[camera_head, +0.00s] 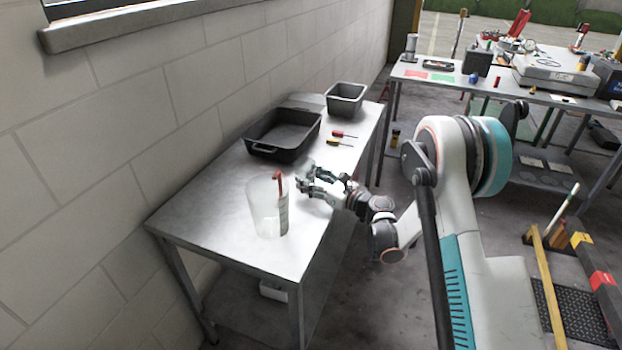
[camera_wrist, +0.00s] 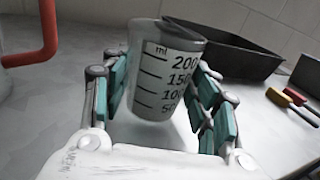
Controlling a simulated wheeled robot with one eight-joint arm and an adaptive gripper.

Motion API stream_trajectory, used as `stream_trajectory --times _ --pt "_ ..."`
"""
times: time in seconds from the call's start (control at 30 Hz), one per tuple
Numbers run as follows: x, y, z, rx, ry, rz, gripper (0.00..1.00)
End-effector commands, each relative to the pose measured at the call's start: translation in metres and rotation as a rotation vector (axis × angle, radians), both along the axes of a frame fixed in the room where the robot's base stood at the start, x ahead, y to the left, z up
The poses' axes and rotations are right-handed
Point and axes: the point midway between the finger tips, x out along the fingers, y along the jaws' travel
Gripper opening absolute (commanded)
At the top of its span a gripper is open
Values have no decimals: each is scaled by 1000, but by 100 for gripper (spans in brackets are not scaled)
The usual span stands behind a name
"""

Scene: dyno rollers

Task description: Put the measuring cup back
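The small clear measuring cup (camera_wrist: 160,80), with black ml marks up to 200, is between my gripper's fingers in the wrist view. It leans slightly in the picture. My gripper (camera_wrist: 160,95) has its teal pads against both sides of the cup. In the head view my gripper (camera_head: 308,178) is low over the metal table, where the cup is hard to make out among the fingers. I cannot tell whether the cup's base touches the table.
A larger clear jug (camera_head: 264,212) with a red piece stands nearer on the metal table (camera_head: 205,212), left of my gripper. A black tray (camera_head: 283,150), a grey bin (camera_head: 345,98) and two screwdrivers (camera_head: 342,135) lie farther back. A block wall (camera_head: 120,130) borders the table's left side.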

Motion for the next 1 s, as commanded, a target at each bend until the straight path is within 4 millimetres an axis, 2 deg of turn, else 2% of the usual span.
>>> stream_trajectory --times 0.5,0.67,1.0 --pt "-1 -2 4 0 0 -1 73" --pt "-16 -22 6 0 0 -3 73" --pt "-57 -75 5 0 0 -3 73"
